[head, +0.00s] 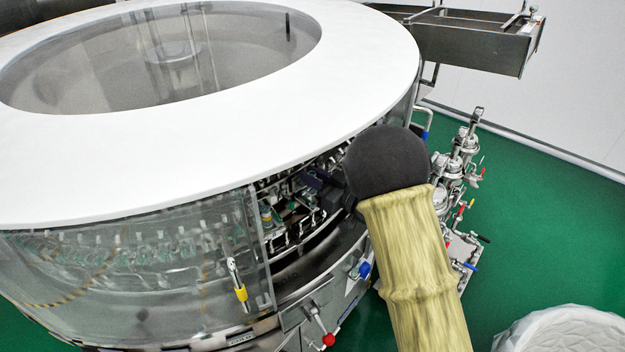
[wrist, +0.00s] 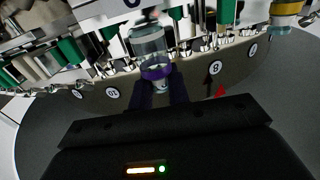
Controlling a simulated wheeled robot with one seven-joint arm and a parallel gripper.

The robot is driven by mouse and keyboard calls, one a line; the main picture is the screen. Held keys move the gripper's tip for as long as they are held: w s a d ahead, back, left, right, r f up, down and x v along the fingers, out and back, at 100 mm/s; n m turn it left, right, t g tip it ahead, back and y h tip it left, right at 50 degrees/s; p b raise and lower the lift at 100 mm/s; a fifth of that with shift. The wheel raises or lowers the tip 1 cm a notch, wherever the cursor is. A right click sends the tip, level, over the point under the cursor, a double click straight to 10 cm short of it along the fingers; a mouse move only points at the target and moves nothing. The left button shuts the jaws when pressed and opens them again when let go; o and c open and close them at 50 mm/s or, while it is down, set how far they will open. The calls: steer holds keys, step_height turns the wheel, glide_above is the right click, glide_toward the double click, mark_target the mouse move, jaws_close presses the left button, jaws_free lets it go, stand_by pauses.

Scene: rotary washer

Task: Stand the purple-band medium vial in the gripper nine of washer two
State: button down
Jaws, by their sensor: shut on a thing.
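The purple-band vial (wrist: 150,44) is clear glass; its purple band shows just in front of the fingertips in the wrist view. My gripper (wrist: 160,88) has dark purple fingers shut on the vial at its banded end. It holds the vial at the row of washer grippers, between the round plates marked 8 (wrist: 215,67) and 10 (wrist: 112,92). I cannot tell whether the vial touches the washer gripper there. In the head view, my forearm and the clutter hide the vial.
The washer (head: 230,160) has a white ring top and clear side panels, with an opening in front of my arm. A yellow-banded vial (wrist: 287,8) stands farther right along the row. Green and metal clips crowd both sides. Valves and pipes (head: 460,160) stand to the right.

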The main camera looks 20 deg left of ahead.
steer(key=shift+w+d+f, duration=0.1)
steer(key=shift+d+f, duration=0.05)
steer(key=shift+f, duration=0.6)
steer(key=shift+r, duration=0.1)
steer(key=shift+s+f+b, duration=0.2)
steer(key=shift+f+b, duration=0.1)
steer(key=shift+f, duration=0.05)
steer(key=c, duration=1.3)
jaws_free()
steer(key=shift+c, duration=0.2)
steer(key=shift+r, duration=0.15)
steer(key=shift+r+p, duration=0.25)
steer(key=shift+p, duration=0.1)
steer(key=b+v, duration=0.1)
steer(key=v, duration=1.1)
steer(key=shift+b, duration=0.4)
steer(key=shift+f, duration=0.15)
